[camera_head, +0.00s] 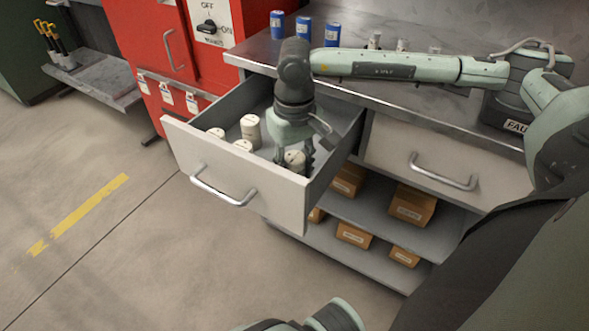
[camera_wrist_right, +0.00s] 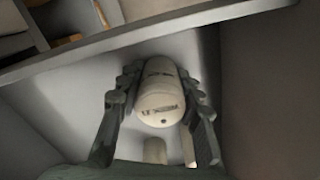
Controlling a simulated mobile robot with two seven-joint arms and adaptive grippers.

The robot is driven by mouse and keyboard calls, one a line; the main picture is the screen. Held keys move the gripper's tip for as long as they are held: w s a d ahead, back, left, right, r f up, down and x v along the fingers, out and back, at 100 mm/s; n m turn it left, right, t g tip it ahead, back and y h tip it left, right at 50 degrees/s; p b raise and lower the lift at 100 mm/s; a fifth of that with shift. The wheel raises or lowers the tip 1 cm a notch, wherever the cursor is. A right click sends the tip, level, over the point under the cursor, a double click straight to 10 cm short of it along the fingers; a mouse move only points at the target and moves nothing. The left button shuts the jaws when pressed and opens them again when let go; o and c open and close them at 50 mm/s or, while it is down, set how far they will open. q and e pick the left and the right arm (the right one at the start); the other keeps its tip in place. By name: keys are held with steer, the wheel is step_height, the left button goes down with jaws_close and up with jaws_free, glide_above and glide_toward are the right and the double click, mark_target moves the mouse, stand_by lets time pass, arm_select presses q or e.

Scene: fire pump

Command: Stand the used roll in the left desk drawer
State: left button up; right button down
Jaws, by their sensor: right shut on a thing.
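The left desk drawer (camera_head: 235,172) is pulled open, and my right arm reaches down into it. My right gripper (camera_head: 300,156) is inside, near the drawer's front right corner. It is shut on a cream used roll (camera_head: 294,159). In the right wrist view, the roll (camera_wrist_right: 162,92) sits between both fingers of the gripper (camera_wrist_right: 160,88), its printed end towards the camera. I cannot tell whether its base touches the drawer floor. Other cream rolls stand in the drawer's left part: a taller one (camera_head: 251,131) and two lower ones (camera_head: 242,146) (camera_head: 217,132).
The right drawer (camera_head: 440,165) is closed. Cardboard boxes (camera_head: 412,204) fill shelves below. A red cabinet (camera_head: 150,45) stands to the left. The floor in front is clear.

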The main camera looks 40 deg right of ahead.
mark_target(294, 157)
steer(key=shift+f, duration=0.1)
steer(key=c, duration=1)
jaws_free()
steer(key=shift+c, duration=0.2)
steer(key=shift+r, duration=0.85)
step_height(294, 157, up, 10)
steer(key=shift+f, duration=0.2)
arm_select(q)
steer(key=shift+w+r, duration=0.2)
steer(key=shift+r, duration=0.6)
arm_select(e)
steer(key=shift+r, duration=0.55)
